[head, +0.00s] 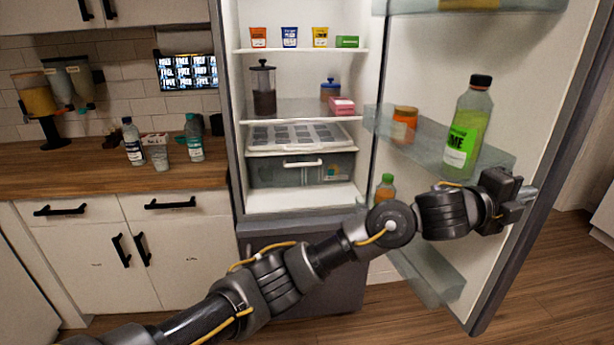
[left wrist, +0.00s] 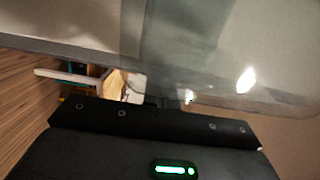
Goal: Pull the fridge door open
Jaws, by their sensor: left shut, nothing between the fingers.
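The fridge door (head: 541,210) stands wide open, swung out to the right in the head view. Its inner side faces me, with shelves holding a green bottle (head: 468,130) and an orange jar (head: 404,125). The fridge interior (head: 300,200) is exposed. My left arm reaches across the opening, and my left gripper (head: 527,193) is at the door's inner side, near its outer edge, shut and empty. I cannot tell whether it touches the door. The left wrist view is close up, with a grey, glossy surface filling its upper part. My right gripper is not in view.
Inside the fridge are small cartons, a French press (head: 263,90), a tray (head: 300,137) and a clear drawer (head: 302,170). A wooden counter (head: 60,165) with bottles is at the left, above white cabinets. Wooden floor (head: 540,285) is free at the lower right.

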